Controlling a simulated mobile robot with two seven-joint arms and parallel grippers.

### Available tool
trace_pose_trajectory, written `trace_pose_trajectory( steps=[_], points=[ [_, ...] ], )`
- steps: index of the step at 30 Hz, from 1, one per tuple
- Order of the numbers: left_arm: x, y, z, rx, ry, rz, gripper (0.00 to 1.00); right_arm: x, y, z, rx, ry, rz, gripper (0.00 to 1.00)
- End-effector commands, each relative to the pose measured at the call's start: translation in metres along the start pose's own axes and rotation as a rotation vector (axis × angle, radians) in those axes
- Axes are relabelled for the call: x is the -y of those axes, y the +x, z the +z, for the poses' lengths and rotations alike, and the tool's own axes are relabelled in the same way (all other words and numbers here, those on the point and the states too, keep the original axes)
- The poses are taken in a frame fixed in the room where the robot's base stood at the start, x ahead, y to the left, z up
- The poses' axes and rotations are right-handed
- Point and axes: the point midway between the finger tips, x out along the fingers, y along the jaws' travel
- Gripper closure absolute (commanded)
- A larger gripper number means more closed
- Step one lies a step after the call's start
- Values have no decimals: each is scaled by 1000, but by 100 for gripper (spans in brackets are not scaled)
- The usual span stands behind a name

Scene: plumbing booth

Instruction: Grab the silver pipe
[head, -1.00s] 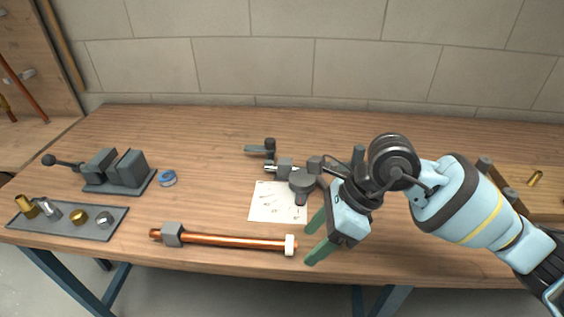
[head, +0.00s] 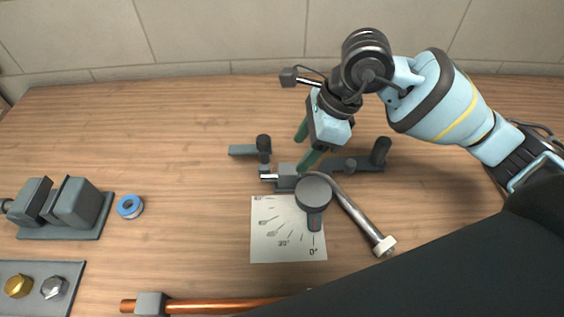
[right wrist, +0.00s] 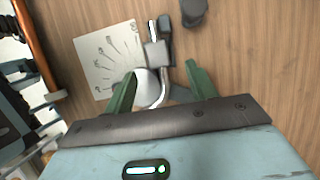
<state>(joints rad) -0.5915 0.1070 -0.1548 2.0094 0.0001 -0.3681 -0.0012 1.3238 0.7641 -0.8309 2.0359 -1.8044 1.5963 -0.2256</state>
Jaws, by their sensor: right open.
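The silver pipe (head: 352,211) sits in the dark grey pipe bender (head: 314,192) on the table. It curves from the bender toward the lower right and ends in a pale nut (head: 384,246). A short straight end shows left of the bender block. My right gripper (head: 304,148) is open, its green fingers pointing down behind and above the bender block. In the right wrist view the silver pipe (right wrist: 164,92) runs through the gap between the open fingers (right wrist: 160,72); contact cannot be told. My left gripper is not in view.
A white angle sheet (head: 270,243) lies under the bender. A copper pipe (head: 215,306) lies at the front edge. A vise (head: 65,208), a blue tape roll (head: 130,206) and a tray of fittings (head: 52,268) are at left. A dark shape covers the lower right.

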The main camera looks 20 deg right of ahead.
Motion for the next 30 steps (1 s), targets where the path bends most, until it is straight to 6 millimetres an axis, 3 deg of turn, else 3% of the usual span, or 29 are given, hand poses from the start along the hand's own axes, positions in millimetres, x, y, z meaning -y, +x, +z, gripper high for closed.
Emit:
trace_pose_trajectory(
  steps=[16, 24, 30],
  points=[
    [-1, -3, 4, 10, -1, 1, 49, -1, 30, 1, 0, 1, 2, 44],
    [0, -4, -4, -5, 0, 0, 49, -2, 66, 4, 0, 1, 2, 44],
    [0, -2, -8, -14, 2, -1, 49, -2, 79, 4, 1, 0, 1, 44]
  ],
)
